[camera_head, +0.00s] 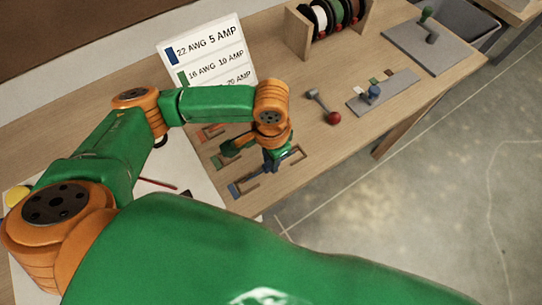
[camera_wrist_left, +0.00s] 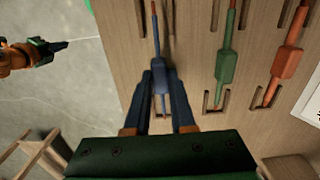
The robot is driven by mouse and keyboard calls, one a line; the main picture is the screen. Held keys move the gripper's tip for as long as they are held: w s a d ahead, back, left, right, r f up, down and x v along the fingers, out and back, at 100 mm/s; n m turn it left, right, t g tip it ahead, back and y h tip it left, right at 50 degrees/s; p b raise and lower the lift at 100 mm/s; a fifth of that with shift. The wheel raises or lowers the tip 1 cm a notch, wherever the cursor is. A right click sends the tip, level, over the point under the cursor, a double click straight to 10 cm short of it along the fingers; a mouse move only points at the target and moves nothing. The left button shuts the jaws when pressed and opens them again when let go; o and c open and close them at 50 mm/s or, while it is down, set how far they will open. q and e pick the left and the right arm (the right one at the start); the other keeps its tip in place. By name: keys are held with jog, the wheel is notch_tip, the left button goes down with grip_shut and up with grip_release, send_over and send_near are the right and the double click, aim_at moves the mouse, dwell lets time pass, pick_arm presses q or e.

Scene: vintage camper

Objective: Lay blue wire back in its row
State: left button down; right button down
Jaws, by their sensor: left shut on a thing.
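The blue wire (camera_wrist_left: 157,68), with a thick blue sleeve and a thinner end with a reddish tip, shows in the left wrist view. My left gripper (camera_wrist_left: 160,90) is shut on its sleeve, one dark finger on each side. Wooden holders flank the blue wire's upper part and lower end; I cannot tell whether it rests in them or hangs just above. In the head view my left gripper (camera_head: 271,160) is low over the row holders, hiding most of the wire. My right gripper (camera_wrist_left: 50,47) seems to show far left in the wrist view, too small to read.
A green wire (camera_wrist_left: 225,65) and an orange wire (camera_wrist_left: 288,63) lie in neighbouring rows. A wire-rating card (camera_head: 205,55) stands behind. A red-knobbed lever (camera_head: 333,117) and a spool rack (camera_head: 298,35) are farther right.

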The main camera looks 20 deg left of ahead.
pick_arm(q)
jog(key=shift+f+b, duration=0.3)
jog(key=shift+f, duration=0.4)
dwell(0.6)
jog(key=c, duration=0.7)
grip_release()
